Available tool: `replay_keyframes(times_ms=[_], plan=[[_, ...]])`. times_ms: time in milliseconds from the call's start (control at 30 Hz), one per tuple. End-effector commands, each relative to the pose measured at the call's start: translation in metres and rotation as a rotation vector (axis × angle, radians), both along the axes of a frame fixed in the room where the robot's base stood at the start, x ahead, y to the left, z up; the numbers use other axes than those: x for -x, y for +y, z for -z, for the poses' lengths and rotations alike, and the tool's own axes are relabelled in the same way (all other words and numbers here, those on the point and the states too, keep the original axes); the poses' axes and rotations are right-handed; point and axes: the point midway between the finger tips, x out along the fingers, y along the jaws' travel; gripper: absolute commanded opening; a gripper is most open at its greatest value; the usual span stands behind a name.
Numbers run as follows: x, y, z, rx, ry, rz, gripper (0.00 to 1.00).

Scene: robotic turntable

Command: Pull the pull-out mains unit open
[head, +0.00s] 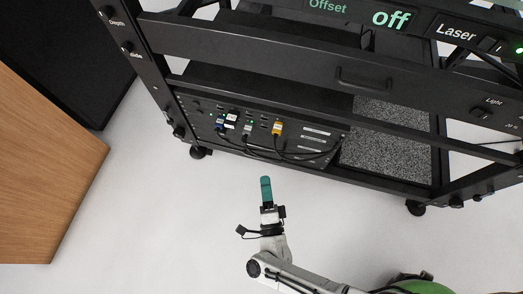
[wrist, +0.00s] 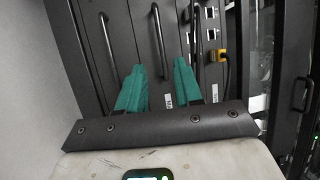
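The black rack (head: 255,50) fills the top of the head view. Low on its left is a black panel with sockets and plugged cables (head: 290,140), one plug yellow (head: 277,128); no readable label marks the mains unit. In the wrist view, dark fronts carry long bar handles: one left (wrist: 106,40), one middle (wrist: 157,40), one right (wrist: 197,32) beside the sockets and yellow plug (wrist: 217,56). My gripper (head: 265,180) is in front of the rack, apart from it. Its teal fingers (wrist: 160,78) are spread and empty, with the middle handle beyond the gap.
Above the panel, a drawer front has a black handle (head: 362,80). Grey speckled material (head: 385,140) is to the panel's right. The rack stands on castors (head: 198,152). A wooden piece (head: 45,170) is at the left. The pale floor (head: 170,220) before the rack is clear.

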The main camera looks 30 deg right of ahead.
Motion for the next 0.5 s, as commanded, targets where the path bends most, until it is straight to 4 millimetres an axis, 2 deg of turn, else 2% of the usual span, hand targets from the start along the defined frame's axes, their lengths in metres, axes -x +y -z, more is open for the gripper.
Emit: replay_keyframes(times_ms=[167, 500], plan=[[-0.018, -0.008, -0.004, -0.001, -0.006, 0.004, 0.35], [-0.073, -0.03, -0.014, 0.0, -0.005, 0.003, 0.35]])
